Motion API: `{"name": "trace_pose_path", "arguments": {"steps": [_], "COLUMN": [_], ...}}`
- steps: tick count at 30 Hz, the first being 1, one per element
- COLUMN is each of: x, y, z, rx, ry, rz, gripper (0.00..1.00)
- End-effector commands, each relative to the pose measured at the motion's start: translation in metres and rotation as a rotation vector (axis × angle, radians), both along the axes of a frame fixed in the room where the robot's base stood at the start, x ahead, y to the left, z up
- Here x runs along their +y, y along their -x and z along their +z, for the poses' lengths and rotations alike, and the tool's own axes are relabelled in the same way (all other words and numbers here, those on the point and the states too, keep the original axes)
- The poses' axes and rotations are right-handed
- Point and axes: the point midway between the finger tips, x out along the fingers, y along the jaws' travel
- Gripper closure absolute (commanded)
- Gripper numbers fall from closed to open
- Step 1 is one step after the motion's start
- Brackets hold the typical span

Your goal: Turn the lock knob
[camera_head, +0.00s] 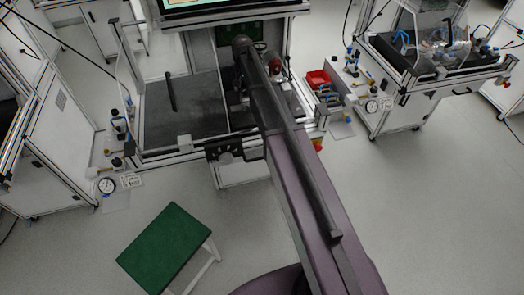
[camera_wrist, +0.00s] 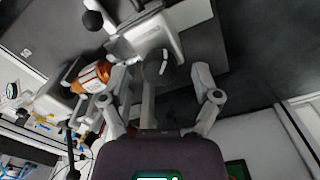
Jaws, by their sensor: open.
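A dark round knob (camera_wrist: 157,66) with a pale bar-shaped mark shows at the middle of the wrist view, on a grey metal fixture (camera_wrist: 150,33); it looks like the lock knob. My gripper (camera_wrist: 158,76) is open, with one finger to the left of the knob and one to the right. No contact with the knob is visible, and I cannot tell the depth gap. A copper-orange wound part (camera_wrist: 92,76), likely the stator, lies left of the knob. In the head view my arm reaches over the workstation and hides the knob and most of the fixture.
A black ball-ended handle (camera_wrist: 92,20) stands up left of the knob. In the head view, a red bin (camera_head: 318,79) sits right of the work surface (camera_head: 190,110). A dark upright handle (camera_head: 170,90) stands at left. A green-topped stool (camera_head: 165,247) is on the floor.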

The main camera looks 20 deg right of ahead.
Motion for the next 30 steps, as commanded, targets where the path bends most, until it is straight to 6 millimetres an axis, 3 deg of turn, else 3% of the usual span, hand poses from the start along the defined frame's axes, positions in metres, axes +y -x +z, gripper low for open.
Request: {"name": "trace_pose_path", "arguments": {"steps": [30], "x": [0.0002], "y": [0.0000], "z": [0.0000], "rx": [0.000], "ry": [0.000], "rz": [0.673], "gripper": [0.19]}}
